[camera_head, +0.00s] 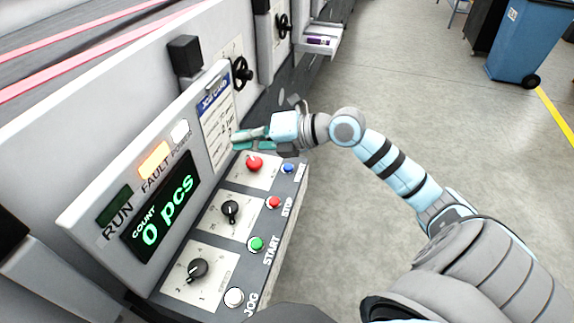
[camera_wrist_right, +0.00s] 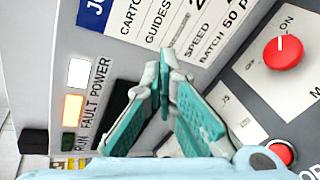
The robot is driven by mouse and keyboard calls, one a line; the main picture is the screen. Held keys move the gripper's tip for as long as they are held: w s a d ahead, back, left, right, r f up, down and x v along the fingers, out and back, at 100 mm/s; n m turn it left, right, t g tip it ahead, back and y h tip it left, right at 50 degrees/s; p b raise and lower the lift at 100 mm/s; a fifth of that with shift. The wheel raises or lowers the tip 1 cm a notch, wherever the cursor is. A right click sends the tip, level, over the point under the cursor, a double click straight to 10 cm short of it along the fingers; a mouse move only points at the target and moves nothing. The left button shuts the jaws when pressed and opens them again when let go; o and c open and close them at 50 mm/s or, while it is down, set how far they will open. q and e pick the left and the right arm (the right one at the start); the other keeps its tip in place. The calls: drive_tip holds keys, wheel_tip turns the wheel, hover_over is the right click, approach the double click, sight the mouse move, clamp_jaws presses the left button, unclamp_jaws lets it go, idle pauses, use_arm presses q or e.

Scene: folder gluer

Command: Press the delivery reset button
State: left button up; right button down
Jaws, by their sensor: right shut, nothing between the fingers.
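My right gripper (camera_head: 240,139) is shut and empty. It hovers in front of the job card, above the far end of the control panel (camera_head: 207,262). Its closed green fingertips also show in the right wrist view (camera_wrist_right: 163,78). A blue button (camera_head: 289,168) sits at the panel's far right corner, below and to the right of the fingers. Its label is too small to read, so I cannot tell whether it is the delivery reset button. The red rotary knob (camera_head: 254,163) is just below the fingers and shows in the right wrist view (camera_wrist_right: 285,53). My left gripper is out of view.
Red STOP (camera_head: 274,202), green START (camera_head: 257,243) and white JOG (camera_head: 234,296) buttons line the panel's edge, beside black knobs (camera_head: 230,210). The display (camera_head: 162,208) reads 0 pcs; the FAULT lamp (camera_head: 154,160) glows orange. Open floor lies right; a blue bin (camera_head: 524,45) stands far off.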

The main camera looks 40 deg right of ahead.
sight(291, 165)
drive_tip(key=d+f+m+g+h, duration=0.1)
drive_tip(key=d+h, duration=0.5)
drive_tip(key=d, duration=0.7)
drive_tip(key=shift+f+m+g+h, duration=0.35)
drive_tip(key=shift+f+g, duration=0.25)
drive_tip(key=shift+f, duration=0.35)
wheel_tip(291, 165, down, 9)
drive_tip(key=b, duration=0.6)
drive_tip(key=shift+b, duration=0.4)
drive_tip(key=shift+s+f+b, duration=0.1)
drive_tip(key=shift+f+b, duration=0.25)
